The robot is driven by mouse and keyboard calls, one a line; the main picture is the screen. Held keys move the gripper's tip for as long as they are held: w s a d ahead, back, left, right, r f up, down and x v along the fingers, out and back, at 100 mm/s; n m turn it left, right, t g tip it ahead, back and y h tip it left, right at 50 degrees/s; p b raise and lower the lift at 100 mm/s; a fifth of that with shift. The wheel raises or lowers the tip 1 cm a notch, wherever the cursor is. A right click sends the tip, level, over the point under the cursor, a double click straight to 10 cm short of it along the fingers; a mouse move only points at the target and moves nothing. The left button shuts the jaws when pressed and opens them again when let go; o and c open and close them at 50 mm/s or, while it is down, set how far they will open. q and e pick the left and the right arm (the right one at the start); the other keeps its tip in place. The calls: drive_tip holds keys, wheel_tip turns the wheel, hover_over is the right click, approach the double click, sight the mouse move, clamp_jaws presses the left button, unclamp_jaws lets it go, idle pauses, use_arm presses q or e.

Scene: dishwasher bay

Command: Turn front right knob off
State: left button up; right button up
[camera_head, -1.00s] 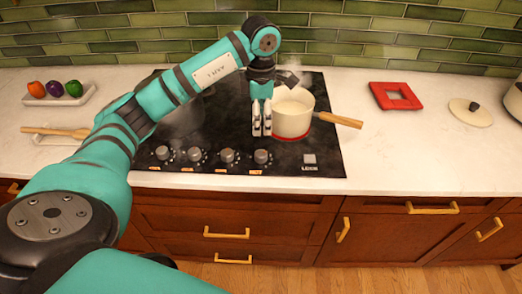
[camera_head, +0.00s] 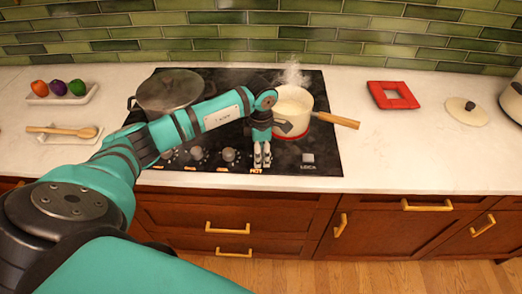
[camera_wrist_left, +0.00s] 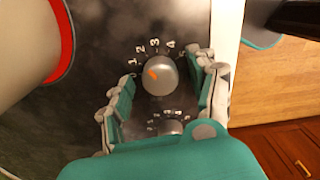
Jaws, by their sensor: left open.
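My left gripper (camera_head: 262,158) is open over the right end of the knob row at the cooktop's front edge. It hides the rightmost knob in the head view. The left wrist view shows a round silver knob (camera_wrist_left: 160,76) between the spread fingers of my left gripper (camera_wrist_left: 164,77). An orange mark sits on the left part of its face, and numbers arc above it. I cannot tell whether the fingers touch it. A second knob (camera_wrist_left: 171,127) is partly hidden below it. Another knob (camera_head: 229,155) stands left of the gripper in the head view. My right gripper is not visible.
A steaming white pot (camera_head: 293,103) with a wooden handle (camera_head: 337,120) stands on the black cooktop (camera_head: 320,150) close behind the gripper. A lidded pan (camera_head: 169,90) is at back left. A red trivet (camera_head: 374,98) lies on the counter to the right.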

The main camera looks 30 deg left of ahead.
use_arm(q)
drive_tip(key=shift+c, duration=0.4)
drive_tip(key=c, duration=1.1)
drive_tip(key=shift+n, duration=0.3)
drive_tip(key=shift+n+b, duration=0.3)
drive_tip(key=shift+b, duration=0.05)
drive_tip(key=n+b, duration=0.1)
drive_tip(key=n, duration=0.3)
drive_tip(key=shift+f+b, duration=0.1)
drive_tip(key=shift+b, duration=0.25)
drive_tip(key=n+b, duration=0.1)
drive_tip(key=n, duration=0.2)
drive_tip(key=shift+n, duration=0.3)
drive_tip(key=shift+n+b, duration=0.35)
drive_tip(key=shift+n, duration=1.15)
